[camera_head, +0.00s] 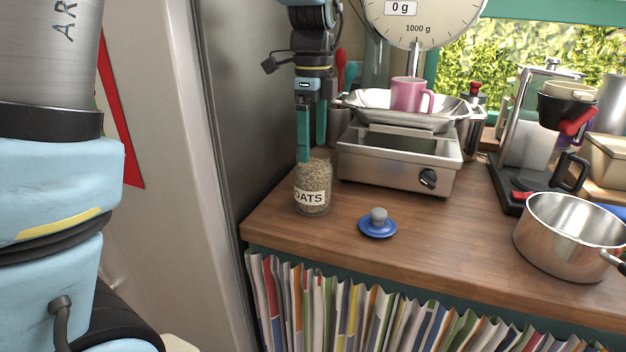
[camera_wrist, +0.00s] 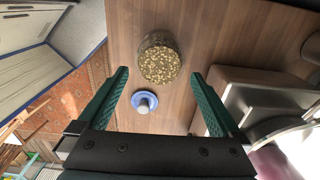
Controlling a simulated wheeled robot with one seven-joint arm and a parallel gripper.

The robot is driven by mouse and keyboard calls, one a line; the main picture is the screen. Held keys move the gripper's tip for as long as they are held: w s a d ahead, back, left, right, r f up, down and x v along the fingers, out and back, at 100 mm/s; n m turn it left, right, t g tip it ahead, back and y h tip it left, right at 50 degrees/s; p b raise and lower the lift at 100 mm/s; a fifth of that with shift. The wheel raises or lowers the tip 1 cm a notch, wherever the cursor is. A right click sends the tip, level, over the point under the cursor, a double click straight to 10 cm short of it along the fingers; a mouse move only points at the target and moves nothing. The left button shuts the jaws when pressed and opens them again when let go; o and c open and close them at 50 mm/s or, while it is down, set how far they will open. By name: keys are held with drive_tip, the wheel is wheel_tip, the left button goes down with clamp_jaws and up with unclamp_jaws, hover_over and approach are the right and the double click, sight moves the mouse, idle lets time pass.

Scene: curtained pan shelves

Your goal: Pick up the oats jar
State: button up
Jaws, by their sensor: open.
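The oats jar (camera_head: 312,190) is a clear glass jar full of oats with a white "OATS" label, upright at the counter's left end. Its open top shows in the wrist view (camera_wrist: 159,62), beyond and between the fingertips. My gripper (camera_head: 312,150) points down right above the jar, its green fingers apart and nothing between them. In the wrist view the gripper (camera_wrist: 159,72) is open, one finger on each side of the jar's outline. Whether a finger touches the jar cannot be told.
A blue lid with a grey knob (camera_head: 377,223) lies right of the jar; it also shows in the wrist view (camera_wrist: 144,101). A scale (camera_head: 400,155) with a pink mug (camera_head: 408,95) stands close behind right. A steel pot (camera_head: 565,235) is far right. The counter front is clear.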

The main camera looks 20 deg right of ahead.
sight(313, 182)
drive_tip(key=shift+f, duration=1.3)
clamp_jaws()
